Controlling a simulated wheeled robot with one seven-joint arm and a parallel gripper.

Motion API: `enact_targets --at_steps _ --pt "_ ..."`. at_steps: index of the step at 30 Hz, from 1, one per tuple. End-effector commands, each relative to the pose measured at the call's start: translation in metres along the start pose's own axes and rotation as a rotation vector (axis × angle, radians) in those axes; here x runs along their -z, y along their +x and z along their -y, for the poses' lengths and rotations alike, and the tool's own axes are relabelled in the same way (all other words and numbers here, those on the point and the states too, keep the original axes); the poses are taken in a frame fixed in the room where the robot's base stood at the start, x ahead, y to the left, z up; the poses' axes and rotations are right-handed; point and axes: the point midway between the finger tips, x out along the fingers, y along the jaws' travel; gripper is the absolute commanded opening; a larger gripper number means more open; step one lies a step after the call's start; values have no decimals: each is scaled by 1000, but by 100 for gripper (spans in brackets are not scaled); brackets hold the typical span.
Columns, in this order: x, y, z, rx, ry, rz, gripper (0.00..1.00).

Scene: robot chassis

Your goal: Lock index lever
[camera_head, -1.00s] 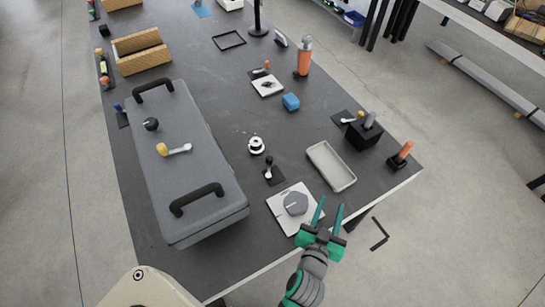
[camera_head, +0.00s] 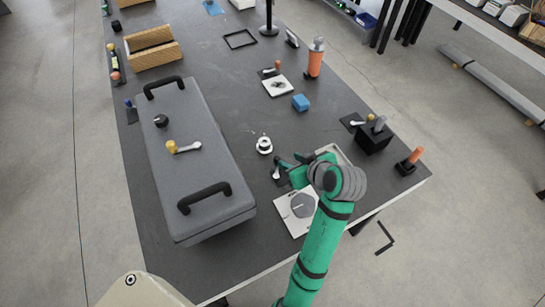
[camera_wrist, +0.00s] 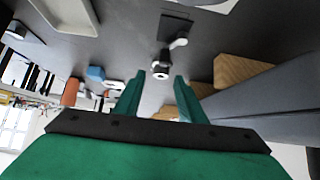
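A small lever (camera_head: 277,173) on a dark plate lies near the table's middle, beside my gripper (camera_head: 291,161). I cannot tell for certain that it is the index lever. In the wrist view this lever (camera_wrist: 178,44) shows a pale arm, and its dark plate (camera_wrist: 176,27) is above it in the picture. My gripper (camera_wrist: 158,88) points toward the white round dial (camera_wrist: 160,75), with its two green fingers apart and nothing visible between them. The fingers look apart from the lever. My arm hides part of the table in the head view.
A long grey case (camera_head: 200,165) with two handles stands at left. A white plate with a grey knob (camera_head: 303,205) is partly behind my arm. A pale tray (camera_head: 333,152) is partly hidden. A blue block (camera_head: 301,102) and black box (camera_head: 374,136) stand beyond.

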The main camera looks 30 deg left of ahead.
Motion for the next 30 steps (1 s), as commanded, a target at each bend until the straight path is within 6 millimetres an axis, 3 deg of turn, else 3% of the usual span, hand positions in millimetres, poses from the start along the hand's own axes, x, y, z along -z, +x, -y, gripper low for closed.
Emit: enact_targets --at_steps 8,21,30 --pt "-2 9 4 29 -28 35 37" --pt "-4 82 7 28 -29 34 37" --pt "-4 104 7 26 -28 32 37"
